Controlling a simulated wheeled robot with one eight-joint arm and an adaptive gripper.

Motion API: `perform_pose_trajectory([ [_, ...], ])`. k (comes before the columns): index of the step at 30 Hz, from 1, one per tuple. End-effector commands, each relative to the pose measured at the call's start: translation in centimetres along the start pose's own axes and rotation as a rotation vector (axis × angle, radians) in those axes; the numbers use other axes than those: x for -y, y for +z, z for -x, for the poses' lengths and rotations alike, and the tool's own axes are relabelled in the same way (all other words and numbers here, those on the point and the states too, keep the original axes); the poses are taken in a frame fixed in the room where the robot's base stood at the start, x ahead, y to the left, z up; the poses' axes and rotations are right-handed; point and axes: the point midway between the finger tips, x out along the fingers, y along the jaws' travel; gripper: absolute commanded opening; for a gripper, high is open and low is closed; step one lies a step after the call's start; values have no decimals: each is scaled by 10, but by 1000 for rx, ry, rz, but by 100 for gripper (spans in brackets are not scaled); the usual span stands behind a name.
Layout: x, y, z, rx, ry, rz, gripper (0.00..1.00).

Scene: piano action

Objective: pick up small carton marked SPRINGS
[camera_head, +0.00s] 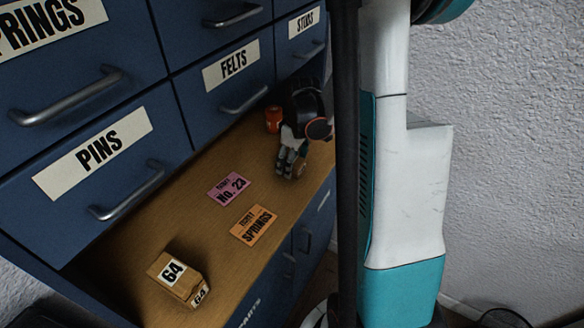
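An orange card (253,225) lettered SPRINGS, with a smaller line that seems to read TICKET, lies flat on the wooden ledge. A small tan carton (179,278) marked 64 stands at the ledge's near left end. I see no carton that reads SPRINGS. My gripper (288,168) points down over the far part of the ledge, beyond the orange card and apart from it. A round brownish thing (301,172) shows right at the fingers; whether they hold it is too small to tell.
A pink card (229,188) marked No. 23 lies left of my gripper. An orange small container (273,119) stands behind it. Blue drawers with protruding handles rise behind the ledge, labelled PINS (98,150), FELTS (231,65), STUDS (304,22) and SPRINGS (45,22).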

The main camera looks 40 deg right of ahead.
Motion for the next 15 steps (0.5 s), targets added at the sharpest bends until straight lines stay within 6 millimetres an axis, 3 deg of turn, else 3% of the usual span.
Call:
perform_pose_trajectory([
  [5, 0, 0, 0, 0, 0, 0, 65],
  [12, 0, 0, 0, 0, 0, 0, 18],
  [15, 0, 0, 0, 0, 0, 0, 14],
])
